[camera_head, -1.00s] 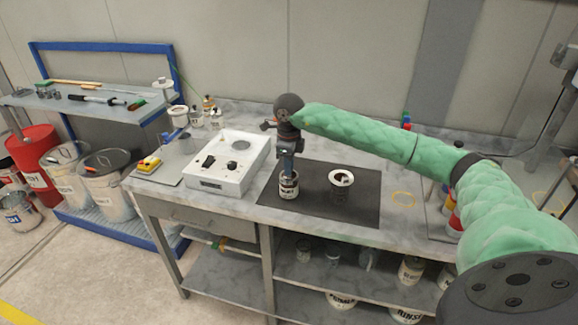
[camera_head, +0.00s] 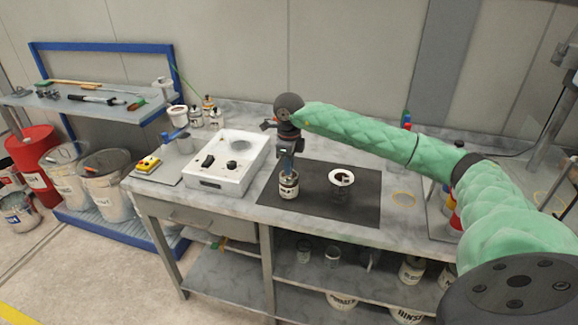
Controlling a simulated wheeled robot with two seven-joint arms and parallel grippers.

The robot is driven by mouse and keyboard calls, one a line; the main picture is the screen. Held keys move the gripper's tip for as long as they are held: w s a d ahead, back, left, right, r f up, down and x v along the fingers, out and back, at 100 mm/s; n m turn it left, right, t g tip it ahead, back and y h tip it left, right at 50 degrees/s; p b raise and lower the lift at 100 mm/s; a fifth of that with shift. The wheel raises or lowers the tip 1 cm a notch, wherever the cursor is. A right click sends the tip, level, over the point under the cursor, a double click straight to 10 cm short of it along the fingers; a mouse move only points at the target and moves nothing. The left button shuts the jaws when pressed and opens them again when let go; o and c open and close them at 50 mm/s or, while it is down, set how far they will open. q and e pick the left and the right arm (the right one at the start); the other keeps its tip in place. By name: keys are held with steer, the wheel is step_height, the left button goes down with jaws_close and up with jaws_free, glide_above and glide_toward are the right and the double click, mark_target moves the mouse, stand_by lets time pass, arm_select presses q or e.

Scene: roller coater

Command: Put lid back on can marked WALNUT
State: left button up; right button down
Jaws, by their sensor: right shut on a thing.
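A small white can with a dark-lettered label (camera_head: 289,190) stands on the dark mat, its lettering too small to read. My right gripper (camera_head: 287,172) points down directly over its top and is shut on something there. The held thing is mostly hidden by the fingers, so I cannot tell whether it is the lid or whether it touches the rim. A second, open white can (camera_head: 340,184) with dark brown contents stands to the right on the mat. My left gripper is not in view.
A white boxy device (camera_head: 230,165) stands left of the dark mat (camera_head: 365,208). Several small bottles and cups stand at the back left. Bare bench top lies behind and right of the mat.

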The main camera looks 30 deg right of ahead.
stand_by(0.4)
steer(key=c, duration=1.3)
jaws_free()
steer(key=shift+o, duration=0.6)
steer(key=o, duration=0.4)
steer(key=shift+r, duration=0.15)
steer(key=shift+r+p, duration=0.9)
steer(key=shift+r, duration=2.45)
jaws_close()
